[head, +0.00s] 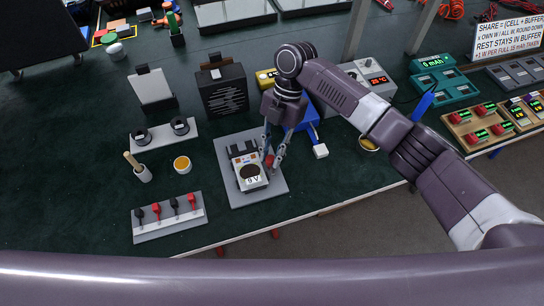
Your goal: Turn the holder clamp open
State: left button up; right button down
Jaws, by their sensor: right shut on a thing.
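The holder is a grey plate (236,195) on the dark green bench, with dark blocks at its back. A white meter (250,183) with a round dark face and a label that seems to read "0 V" sits on it. A small red part (268,161), seemingly the clamp's handle, is at the meter's upper right. My right gripper (272,163) reaches down from above and is shut on this red part. The fingers partly hide it, so the clamp's angle is hard to tell. My left gripper is not in view.
A black speaker-like box (223,91) stands behind. The bench's front edge is close.

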jog(key=shift+n, duration=0.5)
jog(key=shift+b, duration=0.3)
jog(key=c, duration=1.7)
grip_release()
jog(key=shift+c, duration=0.2)
jog(key=v, duration=1.2)
jog(key=shift+a, duration=0.2)
